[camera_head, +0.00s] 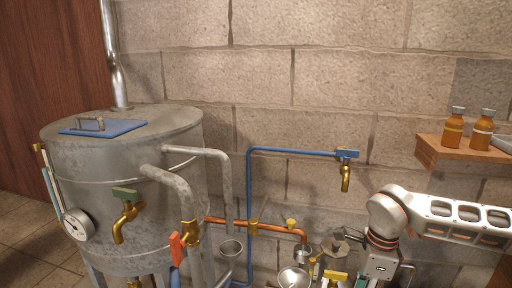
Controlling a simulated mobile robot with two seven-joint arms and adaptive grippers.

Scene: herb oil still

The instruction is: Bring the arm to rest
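My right arm (458,215) comes in from the right edge, bends at a rounded grey joint and points down to the bottom edge. Its wrist (381,264) is just right of the small brass and steel fittings. The fingers of my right gripper are cut off or too small to make out at the bottom edge, so its opening and anything in it cannot be told. My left arm and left gripper are not in view.
A large metal still (120,170) with a blue hatch (104,127) and a gauge (78,225) fills the left. A blue pipe (300,152) ends in a brass tap (346,178). A wooden shelf (445,152) with two amber bottles is above my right arm. A steel funnel (293,277) is low in front.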

